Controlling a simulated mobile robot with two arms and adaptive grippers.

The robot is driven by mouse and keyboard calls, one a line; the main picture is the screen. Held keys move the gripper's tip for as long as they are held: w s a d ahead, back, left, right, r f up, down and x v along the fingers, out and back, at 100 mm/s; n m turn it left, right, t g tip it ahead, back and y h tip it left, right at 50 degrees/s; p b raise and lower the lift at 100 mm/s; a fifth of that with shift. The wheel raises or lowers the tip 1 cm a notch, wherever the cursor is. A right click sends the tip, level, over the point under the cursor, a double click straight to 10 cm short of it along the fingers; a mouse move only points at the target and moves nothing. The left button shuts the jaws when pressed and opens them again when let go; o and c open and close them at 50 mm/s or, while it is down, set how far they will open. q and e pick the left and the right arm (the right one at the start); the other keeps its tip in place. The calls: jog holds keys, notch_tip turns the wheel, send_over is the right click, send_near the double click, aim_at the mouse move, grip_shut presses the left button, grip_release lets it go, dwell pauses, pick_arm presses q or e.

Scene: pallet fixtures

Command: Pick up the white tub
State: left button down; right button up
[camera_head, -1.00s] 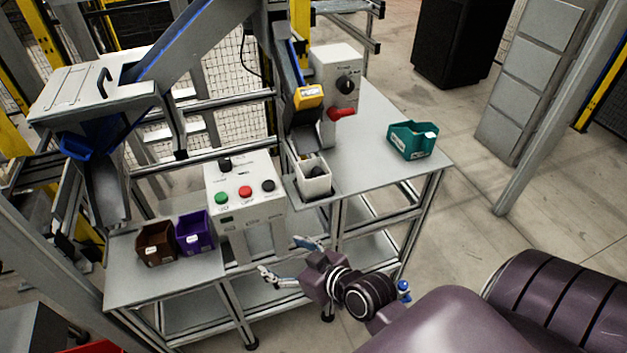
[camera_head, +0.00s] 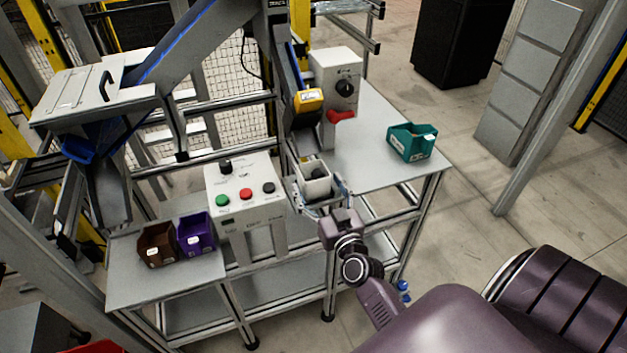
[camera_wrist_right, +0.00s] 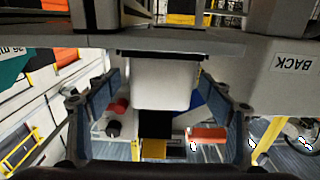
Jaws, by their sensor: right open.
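The white tub (camera_head: 314,177) stands upright under the lower end of the chute, at the table's front edge, with dark contents inside. My right gripper (camera_head: 320,199) is open at its near side, with one finger at the left and one at the right of the tub. In the right wrist view the tub (camera_wrist_right: 162,82) lies between the two blue-grey fingers of my right gripper (camera_wrist_right: 160,105), with a gap on each side. My left gripper is not in view.
A teal bin (camera_head: 412,142) stands on the table to the right. A control box (camera_head: 243,196) with coloured buttons is close on the left. Brown (camera_head: 157,244) and purple (camera_head: 196,234) bins stand further left. The chute (camera_head: 300,110) comes down just behind the tub.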

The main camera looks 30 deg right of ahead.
aim_at(313, 178)
jog(key=x, duration=0.3)
jog(key=shift+w, duration=0.15)
jog(key=c, duration=1.4)
jog(key=shift+o, duration=0.2)
jog(key=shift+r, duration=0.1)
jog(key=shift+r+p, duration=0.3)
jog(key=shift+r, duration=0.35)
jog(key=b+v, duration=0.4)
jog(key=v, duration=1.4)
jog(key=shift+r+p, duration=2.55)
jog(key=shift+p, duration=0.25)
